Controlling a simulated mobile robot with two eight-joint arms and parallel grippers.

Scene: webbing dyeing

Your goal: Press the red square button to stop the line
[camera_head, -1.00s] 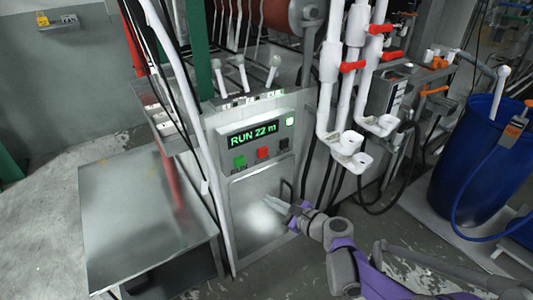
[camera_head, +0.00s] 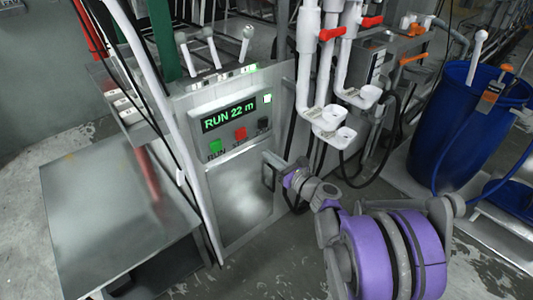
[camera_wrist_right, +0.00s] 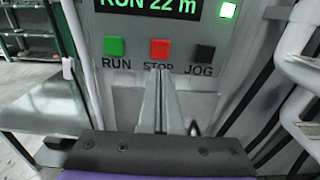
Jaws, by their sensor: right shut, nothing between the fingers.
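The red square button (camera_head: 240,134), labelled STOP, is the middle one of the row on the control panel, under the green display reading RUN 22 m. It shows clearly in the right wrist view (camera_wrist_right: 160,48). My right gripper (camera_head: 267,156) is shut and empty, to the lower right of the red button in the head view. In the right wrist view its shut fingers (camera_wrist_right: 158,76) point at the panel, with their tips just below the red button, overlapping the STOP label. I cannot tell the gap to the panel. My left gripper is out of view.
A green RUN button (camera_wrist_right: 114,46) and a black JOG button (camera_wrist_right: 204,53) flank the red one. White pipes with red valve handles (camera_head: 373,21) stand to the right. A steel table (camera_head: 115,215) is at the left, and a blue barrel (camera_head: 448,125) at the right.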

